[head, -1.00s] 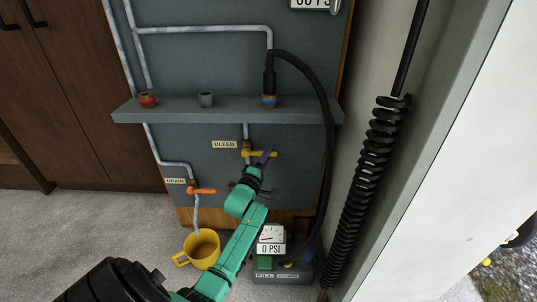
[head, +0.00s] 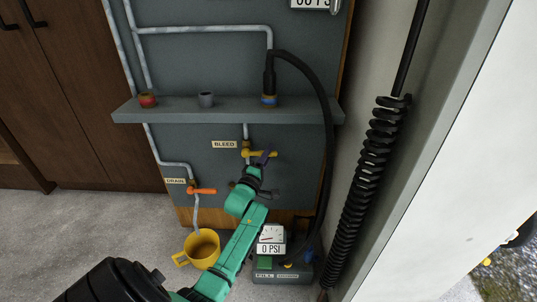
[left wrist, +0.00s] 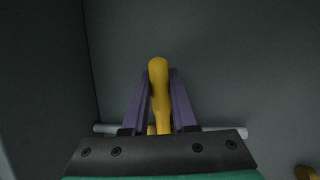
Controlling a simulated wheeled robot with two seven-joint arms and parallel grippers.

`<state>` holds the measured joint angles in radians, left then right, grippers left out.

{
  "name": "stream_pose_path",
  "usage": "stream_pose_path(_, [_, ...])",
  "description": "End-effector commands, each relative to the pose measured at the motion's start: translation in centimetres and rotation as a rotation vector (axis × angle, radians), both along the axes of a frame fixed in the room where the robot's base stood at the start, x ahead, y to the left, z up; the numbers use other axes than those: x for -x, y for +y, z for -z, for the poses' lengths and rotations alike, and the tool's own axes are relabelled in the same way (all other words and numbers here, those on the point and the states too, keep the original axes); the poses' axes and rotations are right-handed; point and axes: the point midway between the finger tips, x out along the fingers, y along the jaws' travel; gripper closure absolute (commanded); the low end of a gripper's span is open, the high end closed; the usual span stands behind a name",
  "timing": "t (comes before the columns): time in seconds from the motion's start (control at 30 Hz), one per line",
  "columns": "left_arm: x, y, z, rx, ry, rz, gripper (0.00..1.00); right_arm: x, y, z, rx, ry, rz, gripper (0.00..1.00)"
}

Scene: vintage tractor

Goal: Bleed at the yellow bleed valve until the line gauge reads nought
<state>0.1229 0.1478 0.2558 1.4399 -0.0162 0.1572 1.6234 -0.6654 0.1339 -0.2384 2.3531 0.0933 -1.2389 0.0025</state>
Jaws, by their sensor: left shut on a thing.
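The yellow bleed valve (head: 259,153) is on the panel beside the BLEED label (head: 224,145), its handle lying roughly level to the right. My left gripper (head: 264,158) is at the handle. In the left wrist view the yellow handle (left wrist: 158,92) stands between the two purple fingers of my left gripper (left wrist: 159,98), which are shut on it. The line gauge (head: 271,234) is on the unit near the floor, and its plate reads 0 PSI. Another readout (head: 310,3) at the top edge is cut off. My right gripper is not in view.
An orange drain valve (head: 201,191) is at lower left, with a yellow mug (head: 202,248) under its tube. A black hose (head: 328,130) curves from the shelf (head: 228,112) to the floor unit (head: 283,277). A coiled black line (head: 367,180) hangs at right.

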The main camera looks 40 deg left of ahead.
Motion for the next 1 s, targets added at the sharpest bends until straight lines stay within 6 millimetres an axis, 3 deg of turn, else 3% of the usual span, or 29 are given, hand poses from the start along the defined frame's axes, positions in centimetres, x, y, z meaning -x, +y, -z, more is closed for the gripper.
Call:
stream_pose_path(0.3, [0.0,-0.1,-0.1,0.026,-0.014,0.001,1.0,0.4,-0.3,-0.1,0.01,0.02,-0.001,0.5])
stream_pose_path(0.47, [0.0,0.0,-0.7,0.079,-0.053,0.001,1.0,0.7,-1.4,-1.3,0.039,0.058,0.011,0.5])
stream_pose_path(0.83, [0.3,0.4,-2.9,0.313,-0.231,0.0,1.0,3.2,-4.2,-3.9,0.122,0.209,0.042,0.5])
stream_pose_path(1.0, [0.7,0.8,-3.9,0.441,-0.33,0.0,1.0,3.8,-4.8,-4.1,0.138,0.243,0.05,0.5])
